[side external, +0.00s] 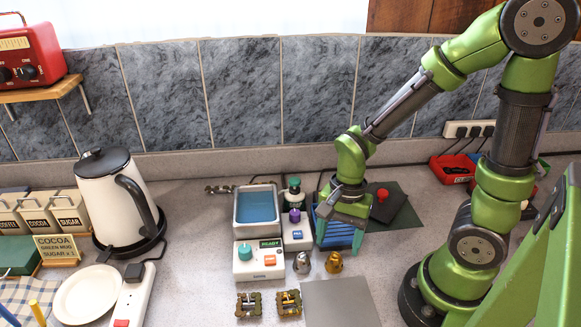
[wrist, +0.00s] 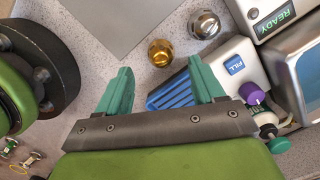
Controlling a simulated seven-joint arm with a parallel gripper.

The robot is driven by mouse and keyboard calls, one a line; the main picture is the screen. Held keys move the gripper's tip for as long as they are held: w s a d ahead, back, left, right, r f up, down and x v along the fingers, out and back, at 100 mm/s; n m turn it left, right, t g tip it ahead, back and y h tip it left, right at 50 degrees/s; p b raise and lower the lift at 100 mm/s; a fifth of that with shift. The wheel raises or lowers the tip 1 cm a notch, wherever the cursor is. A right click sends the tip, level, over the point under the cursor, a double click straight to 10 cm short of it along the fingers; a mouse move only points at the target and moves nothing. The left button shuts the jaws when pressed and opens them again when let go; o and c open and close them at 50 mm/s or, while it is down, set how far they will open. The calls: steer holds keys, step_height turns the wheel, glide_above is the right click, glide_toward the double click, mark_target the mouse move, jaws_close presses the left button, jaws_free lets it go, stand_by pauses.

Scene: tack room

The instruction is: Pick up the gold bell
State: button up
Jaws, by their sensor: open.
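The gold bell (side external: 333,263) stands on the counter just right of a silver bell (side external: 302,263). In the wrist view the gold bell (wrist: 160,52) is just beyond my fingertips, with the silver bell (wrist: 205,24) farther off to its upper right. My gripper (side external: 339,240) points down behind the gold bell, over the blue ridged rack. In the wrist view my gripper (wrist: 161,68) has its two teal fingers spread wide with nothing held between them; the blue rack (wrist: 172,94) shows below them. The gold bell is in full view and untouched.
A white READY box (side external: 258,260), a white FILL unit (side external: 297,232) and a blue-filled metal basin (side external: 237,208) stand left of my gripper. A flat grey plate (side external: 340,303) lies in front of the gold bell. Two brass pieces (side external: 249,304) (side external: 289,302) sit front left.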

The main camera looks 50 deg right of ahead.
mark_target(336, 252)
steer(key=shift+a+f, duration=0.2)
steer(key=shift+f, duration=0.95)
steer(key=shift+a+f, duration=0.15)
steer(key=shift+f, duration=1)
steer(key=c, duration=1.1)
